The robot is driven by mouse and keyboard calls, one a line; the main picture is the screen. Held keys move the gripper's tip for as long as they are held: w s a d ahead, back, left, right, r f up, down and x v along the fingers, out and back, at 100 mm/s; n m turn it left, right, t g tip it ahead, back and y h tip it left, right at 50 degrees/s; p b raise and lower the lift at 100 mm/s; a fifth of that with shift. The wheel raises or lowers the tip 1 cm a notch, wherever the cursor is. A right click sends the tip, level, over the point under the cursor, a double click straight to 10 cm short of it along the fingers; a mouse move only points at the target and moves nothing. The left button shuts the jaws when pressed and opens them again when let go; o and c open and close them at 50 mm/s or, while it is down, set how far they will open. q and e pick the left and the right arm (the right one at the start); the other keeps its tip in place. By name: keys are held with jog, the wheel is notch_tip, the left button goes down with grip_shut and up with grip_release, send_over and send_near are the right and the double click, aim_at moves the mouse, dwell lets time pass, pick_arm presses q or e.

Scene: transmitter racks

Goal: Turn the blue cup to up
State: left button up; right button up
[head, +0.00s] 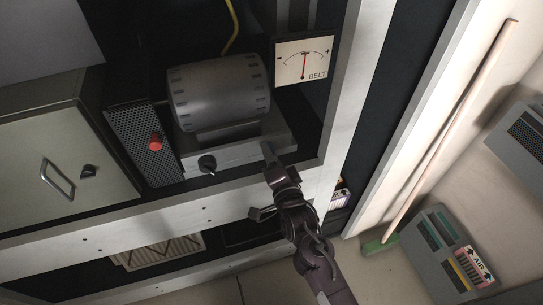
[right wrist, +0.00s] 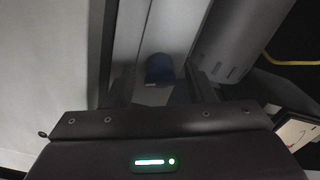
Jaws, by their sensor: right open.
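The blue cup (right wrist: 160,70) is a small dark blue rounded knob-like piece with a pale mark on its lower edge, mounted on a light grey panel. In the head view it appears as a dark knob (head: 207,163) on the light panel below the drum. My right gripper (head: 264,186) is open, to the right of the cup and apart from it. In the right wrist view the cup shows ahead, between the lines of the two fingers (right wrist: 161,90). My left gripper is not in view.
A ribbed grey drum (head: 218,92) sits above the panel, and a BELT gauge (head: 304,62) hangs to its right. A perforated dark box with a red button (head: 155,141) stands left of the cup. The pale rack frame (head: 215,210) runs below.

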jog(key=c, duration=0.9)
jog(key=shift+c, duration=0.2)
